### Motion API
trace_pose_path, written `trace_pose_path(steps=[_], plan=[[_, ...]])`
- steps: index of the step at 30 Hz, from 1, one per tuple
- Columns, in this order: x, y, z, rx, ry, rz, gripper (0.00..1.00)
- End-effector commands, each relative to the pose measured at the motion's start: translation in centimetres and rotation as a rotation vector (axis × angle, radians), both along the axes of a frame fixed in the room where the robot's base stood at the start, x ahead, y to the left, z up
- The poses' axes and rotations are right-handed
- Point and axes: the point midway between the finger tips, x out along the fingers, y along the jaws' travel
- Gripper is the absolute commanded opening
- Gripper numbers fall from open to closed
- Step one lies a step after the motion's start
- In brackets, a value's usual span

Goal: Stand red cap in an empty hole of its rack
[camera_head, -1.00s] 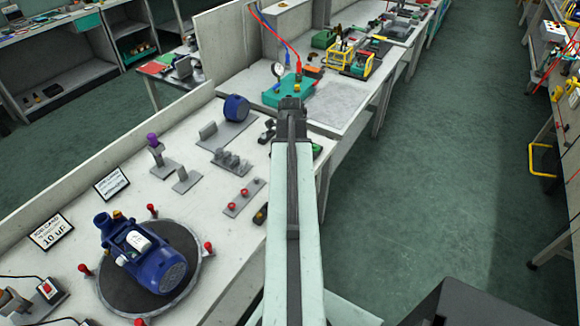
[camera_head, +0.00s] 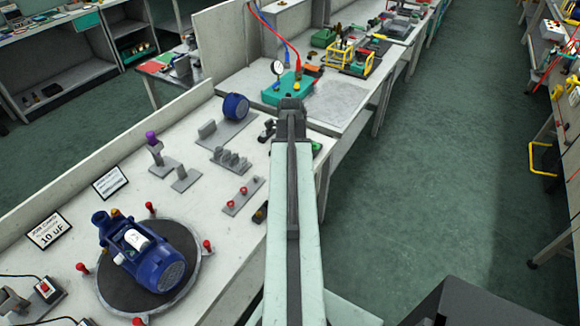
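Several red caps stand on pins around the round dark turntable (camera_head: 112,284), one at its back (camera_head: 150,208) and one at its right (camera_head: 207,246). A blue pump (camera_head: 150,255) sits on the turntable. A narrow grey rack (camera_head: 228,212) lies right of it on the bench, with red caps (camera_head: 243,191) standing in it. Its far end looks bare, but I cannot make out the holes clearly. My gripper (camera_head: 291,103) is beyond the rack, over the bench's right side. I see it from behind; its fingers are hidden, and no held thing shows.
Grey fixtures (camera_head: 231,161), a purple-topped post (camera_head: 152,139) and a blue round part (camera_head: 236,107) stand behind the rack. A job card (camera_head: 48,231) is at the left. A green aisle floor (camera_head: 430,180) is clear to the right.

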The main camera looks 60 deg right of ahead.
Motion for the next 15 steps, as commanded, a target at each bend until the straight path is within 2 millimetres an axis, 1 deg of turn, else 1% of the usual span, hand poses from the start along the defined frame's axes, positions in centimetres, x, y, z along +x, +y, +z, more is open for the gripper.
trace_pose_path(steps=[15], plan=[[0.04, 0.03, -0.8, 0.0, 0.0, 0.001, 0.0]])
